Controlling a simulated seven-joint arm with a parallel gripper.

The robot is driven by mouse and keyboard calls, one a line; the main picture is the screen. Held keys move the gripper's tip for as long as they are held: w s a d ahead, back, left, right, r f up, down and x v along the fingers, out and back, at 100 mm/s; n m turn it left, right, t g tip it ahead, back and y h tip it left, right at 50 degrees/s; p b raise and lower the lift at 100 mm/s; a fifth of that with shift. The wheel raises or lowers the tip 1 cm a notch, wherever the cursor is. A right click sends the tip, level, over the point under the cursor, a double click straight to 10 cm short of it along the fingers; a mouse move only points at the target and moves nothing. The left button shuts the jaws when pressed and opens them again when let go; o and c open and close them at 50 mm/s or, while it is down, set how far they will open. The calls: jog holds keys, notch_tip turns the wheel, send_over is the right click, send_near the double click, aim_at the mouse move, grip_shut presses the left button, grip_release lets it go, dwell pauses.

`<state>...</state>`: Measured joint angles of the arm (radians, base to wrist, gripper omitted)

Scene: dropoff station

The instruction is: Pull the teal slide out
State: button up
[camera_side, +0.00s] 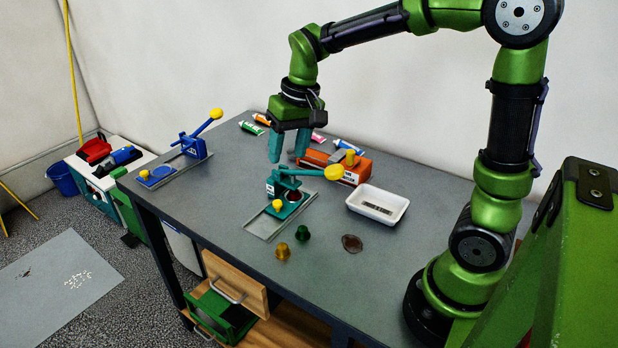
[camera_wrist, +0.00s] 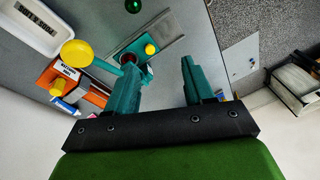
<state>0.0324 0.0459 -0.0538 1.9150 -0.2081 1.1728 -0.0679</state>
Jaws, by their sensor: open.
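A teal press (camera_side: 284,183) stands on a grey base plate (camera_side: 257,222) on the table; its lever ends in a yellow ball (camera_side: 334,172). The teal slide (camera_side: 292,211) sits low at its front, with a yellow knob (camera_side: 277,205) and a dark round piece (camera_side: 294,195) in it. The knob also shows in the wrist view (camera_wrist: 150,49), partly beside the left finger, which hides much of the press. My gripper (camera_side: 287,159), with teal fingers, is open and empty above and behind the press. It also shows in the wrist view (camera_wrist: 159,65).
A blue press (camera_side: 190,147) stands at the table's far left. An orange box (camera_side: 350,168) and a white tray (camera_side: 377,204) are to the right. Small green (camera_side: 303,233) and gold (camera_side: 282,251) pieces stand in front, near a brown disc (camera_side: 352,243). Paint tubes (camera_side: 252,128) lie behind.

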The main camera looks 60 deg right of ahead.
jog(key=g, duration=0.2)
send_over(277, 202)
notch_tip(277, 202, down, 3)
jog(key=r, duration=0.1)
jog(key=shift+h, duration=0.4)
notch_tip(277, 202, down, 16)
grip_shut()
